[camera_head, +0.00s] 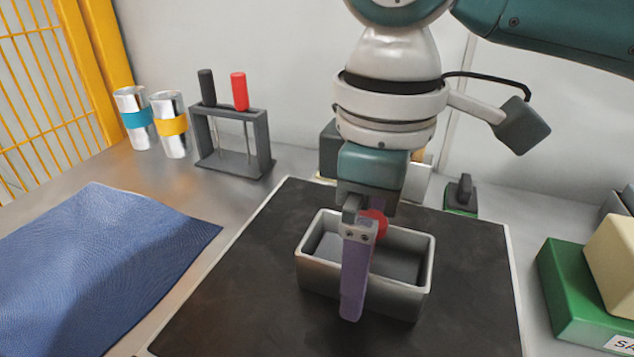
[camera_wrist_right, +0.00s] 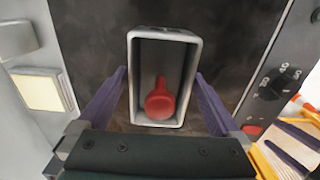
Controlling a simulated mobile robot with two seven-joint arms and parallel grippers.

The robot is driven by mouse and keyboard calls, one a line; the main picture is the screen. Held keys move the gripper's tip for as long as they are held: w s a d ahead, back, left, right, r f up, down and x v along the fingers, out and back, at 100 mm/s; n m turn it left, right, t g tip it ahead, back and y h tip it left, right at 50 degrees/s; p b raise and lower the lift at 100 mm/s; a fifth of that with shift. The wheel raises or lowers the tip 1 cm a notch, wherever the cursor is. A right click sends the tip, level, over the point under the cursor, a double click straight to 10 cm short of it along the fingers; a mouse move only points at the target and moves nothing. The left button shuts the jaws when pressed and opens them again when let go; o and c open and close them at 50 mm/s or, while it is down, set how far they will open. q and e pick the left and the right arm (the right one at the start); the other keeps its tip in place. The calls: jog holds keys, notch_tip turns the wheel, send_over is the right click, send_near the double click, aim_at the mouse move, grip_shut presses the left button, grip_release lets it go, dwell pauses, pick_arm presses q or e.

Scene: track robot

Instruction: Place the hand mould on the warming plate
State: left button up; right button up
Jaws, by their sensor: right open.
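The hand mould (camera_head: 318,274) is an open grey rectangular box on the dark warming plate (camera_head: 250,290). In the right wrist view the mould (camera_wrist_right: 134,80) also lies over the dark plate (camera_wrist_right: 90,45). A red rounded knob with a stem (camera_wrist_right: 160,100) shows inside the mould's outline. My right gripper (camera_head: 354,290) is above and around the mould. Its purple fingers stand apart on either side of the mould in the wrist view (camera_wrist_right: 161,75), open. In the head view the near finger hides part of the mould, and the far finger is hidden. My left gripper is not in view.
A blue cloth (camera_head: 95,265) lies left of the plate. A rack with black and red handles (camera_head: 232,140) and two metal cups (camera_head: 170,125) stand behind. A green block (camera_head: 575,295) is at right. A dial (camera_wrist_right: 280,80) sits beside the plate.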

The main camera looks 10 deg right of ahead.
notch_tip(320, 180, up, 11)
jog(key=p, duration=0.3)
jog(key=shift+r, duration=0.65)
dwell(0.4)
dwell(0.3)
